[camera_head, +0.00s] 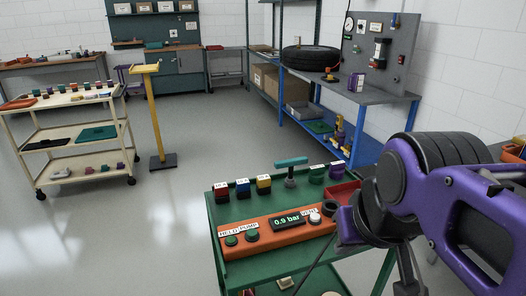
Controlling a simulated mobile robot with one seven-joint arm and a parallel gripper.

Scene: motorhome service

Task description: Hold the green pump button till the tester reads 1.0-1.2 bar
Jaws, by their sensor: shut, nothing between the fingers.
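The orange tester (277,233) lies on the green cart (226,212). Its display (287,222) reads 0.9 bar. Two green buttons sit at its left end. The right one, the pump button (252,236), is under a label that reads PUMP. The left one (231,240) has a label that seems to read FIELD. A white button (314,217) labelled VENT is at the right end. My gripper (408,284) hangs at the lower right, right of the tester and apart from the pump button. It is shut and empty; its tips are near the frame's bottom edge.
Red, blue and yellow labelled blocks (242,187), a teal-handled part (291,163) and a red tray (342,193) stand behind the tester. A cream trolley (66,103) and yellow stand (153,115) are at left. A blue workbench (375,95) is behind. Open floor lies between.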

